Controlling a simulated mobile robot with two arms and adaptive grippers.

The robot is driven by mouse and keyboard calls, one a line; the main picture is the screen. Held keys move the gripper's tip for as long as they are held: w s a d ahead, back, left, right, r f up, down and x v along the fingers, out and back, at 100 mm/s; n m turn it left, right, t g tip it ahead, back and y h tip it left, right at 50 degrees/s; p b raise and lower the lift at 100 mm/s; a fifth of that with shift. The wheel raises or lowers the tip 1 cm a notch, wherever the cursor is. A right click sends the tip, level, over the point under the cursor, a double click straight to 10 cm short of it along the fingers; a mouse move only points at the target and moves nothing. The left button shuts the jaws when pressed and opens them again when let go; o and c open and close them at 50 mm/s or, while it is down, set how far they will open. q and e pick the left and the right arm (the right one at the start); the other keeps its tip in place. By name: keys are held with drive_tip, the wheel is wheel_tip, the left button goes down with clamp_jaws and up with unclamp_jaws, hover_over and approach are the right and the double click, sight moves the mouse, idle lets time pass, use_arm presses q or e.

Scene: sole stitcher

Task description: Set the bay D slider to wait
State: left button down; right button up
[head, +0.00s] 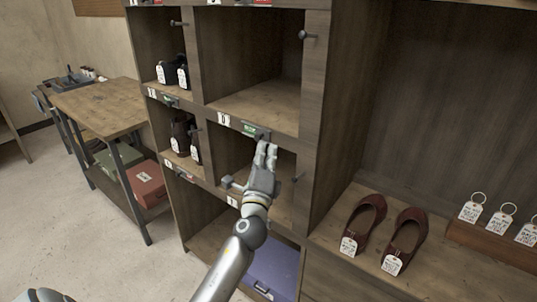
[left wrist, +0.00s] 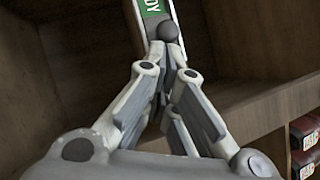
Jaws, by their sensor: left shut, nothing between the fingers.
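The bay D slider (head: 250,129) is on the shelf edge beside a white letter plate (head: 223,120). A green field shows on it. The slider's dark round knob (left wrist: 167,31) is at the right end of the strip in the head view, past the green. My left gripper (head: 266,148) is shut and empty, with its fingertips just below the knob. In the left wrist view the fingertips (left wrist: 167,52) come up close to the knob; I cannot tell whether they touch. My right gripper is not in view.
The wooden cubby shelf (head: 312,100) has pegs and tagged dark shoes (head: 180,137) in left bays. Red shoes (head: 365,222) stand on the right shelf near key tags (head: 502,219). A purple box (head: 273,268) is low down. A workbench (head: 100,103) stands left; floor between is clear.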

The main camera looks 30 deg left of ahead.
sight(253, 132)
use_arm(q)
drive_tip(key=a, duration=0.5)
drive_tip(key=shift+w+a, duration=0.25)
drive_tip(key=shift+a, duration=0.15)
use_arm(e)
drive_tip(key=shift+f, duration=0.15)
use_arm(q)
drive_tip(key=shift+d, duration=0.15)
